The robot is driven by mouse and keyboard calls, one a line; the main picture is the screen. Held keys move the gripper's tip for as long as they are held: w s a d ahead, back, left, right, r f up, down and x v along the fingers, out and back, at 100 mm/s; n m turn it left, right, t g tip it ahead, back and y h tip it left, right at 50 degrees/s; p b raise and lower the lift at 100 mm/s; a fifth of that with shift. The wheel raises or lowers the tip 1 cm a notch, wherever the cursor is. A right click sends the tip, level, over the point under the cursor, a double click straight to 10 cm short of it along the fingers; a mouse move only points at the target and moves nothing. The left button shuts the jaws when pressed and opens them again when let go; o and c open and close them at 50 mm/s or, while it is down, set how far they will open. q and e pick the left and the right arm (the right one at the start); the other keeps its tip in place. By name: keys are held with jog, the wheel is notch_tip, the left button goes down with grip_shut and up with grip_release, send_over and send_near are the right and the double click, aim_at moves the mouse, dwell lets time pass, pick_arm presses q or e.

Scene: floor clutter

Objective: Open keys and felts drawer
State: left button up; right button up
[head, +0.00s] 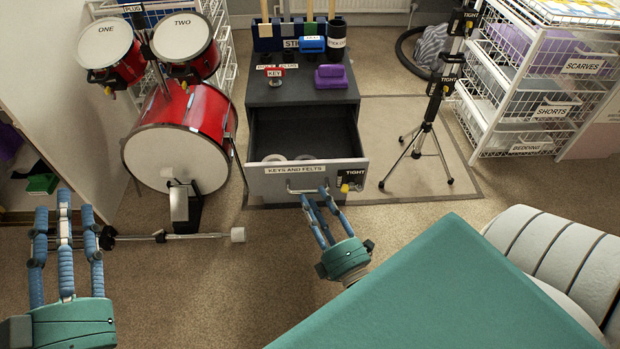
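The keys and felts drawer (264,183) is pulled out from the dark cabinet (262,95). Its grey front carries a "KEYS AND FELTS" label, a bar handle (307,190) and a "TIGHT" tag with a yellow knob. Some pale round items (275,158) show inside. My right gripper (318,203) is at the handle, its fingertips overlapping it; whether they are closed around it is hard to see. My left gripper (66,205) is at the lower left, fingers spread and empty, away from the cabinet.
A red drum kit (180,140) stands left of the cabinet, its pedal and a rod on the carpet. A black tripod stand (425,135) and wire baskets (530,105) are at right. A red-labelled key item (275,75) and purple block (330,77) sit on the cabinet.

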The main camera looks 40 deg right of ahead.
jog(key=shift+v, duration=1.85)
